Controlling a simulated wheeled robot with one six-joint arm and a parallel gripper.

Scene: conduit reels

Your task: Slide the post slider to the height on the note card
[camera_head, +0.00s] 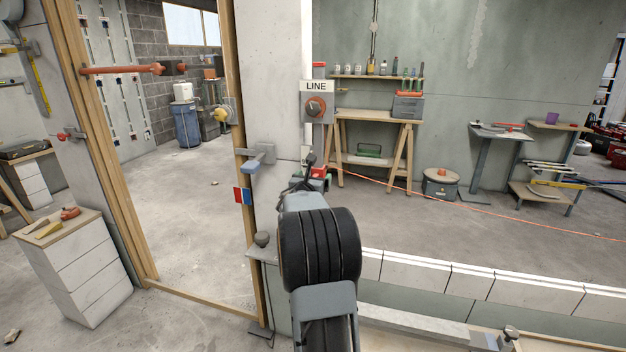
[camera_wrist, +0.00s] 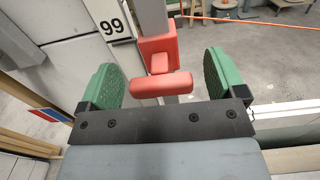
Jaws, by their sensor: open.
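In the wrist view, the red post slider (camera_wrist: 158,48) sits on a grey upright post (camera_wrist: 152,16), with a red grip bar (camera_wrist: 162,84) sticking out toward me. My gripper (camera_wrist: 160,68) is open. Its green pads stand on either side of the slider, with a gap on both sides. A white card with a black "99" (camera_wrist: 112,26) is left of the post, cut by the top edge. In the head view, the slider (camera_head: 319,172) shows partly behind my arm, and my gripper is mostly hidden there.
A lever bracket (camera_head: 258,158) and a red-blue plate (camera_head: 242,196) are to the left. A low block wall (camera_head: 420,272) runs right. An orange line (camera_head: 480,206) crosses behind.

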